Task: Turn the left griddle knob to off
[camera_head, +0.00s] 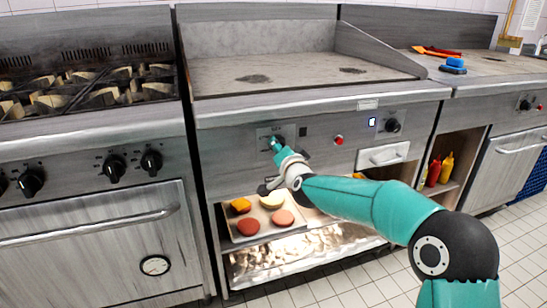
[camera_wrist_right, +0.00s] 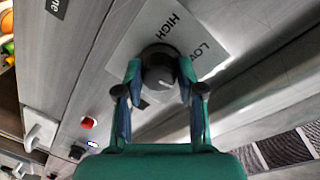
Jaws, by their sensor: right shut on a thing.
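The left griddle knob (camera_wrist_right: 158,66) is a round dark knob on a pale label plate (camera_wrist_right: 190,38) marked HIGH and LOW in the right wrist view. My right gripper (camera_wrist_right: 158,82) has its two fingers on either side of the knob, shut on it. In the head view, my right gripper (camera_head: 277,145) reaches the griddle's front panel at this knob and hides most of it. The knob's pointer setting is too unclear to read. My left gripper is not in view.
The right griddle knob (camera_head: 393,126) and a red button (camera_head: 339,141) are farther right on the panel. Below my wrist, a tray (camera_head: 237,237) holds patties and other food. A stove with black knobs (camera_head: 114,167) stands left. The griddle plate (camera_head: 300,73) is empty.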

